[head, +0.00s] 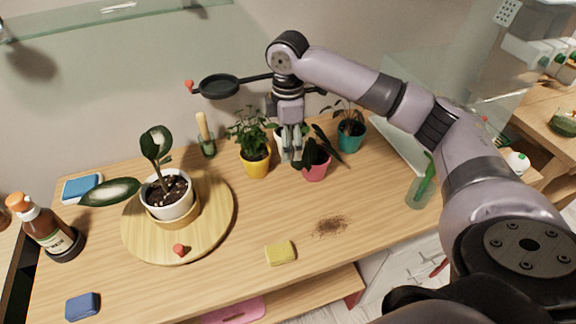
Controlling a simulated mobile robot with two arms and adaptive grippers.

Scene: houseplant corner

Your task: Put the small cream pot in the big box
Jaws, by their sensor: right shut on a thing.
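The small cream pot (278,139) is at the back of the wooden table, mostly hidden behind my right gripper (291,157). My right gripper comes down from above, with its fingers shut on the cream pot. I cannot tell whether the pot touches the table. My left gripper is not in view. I see no big box in this view.
A yellow pot (256,167) stands close left of the gripper and a pink pot (316,168) close right. A teal pot (351,136) stands farther right. A white pot with a plant stands on a round wooden board (221,222).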

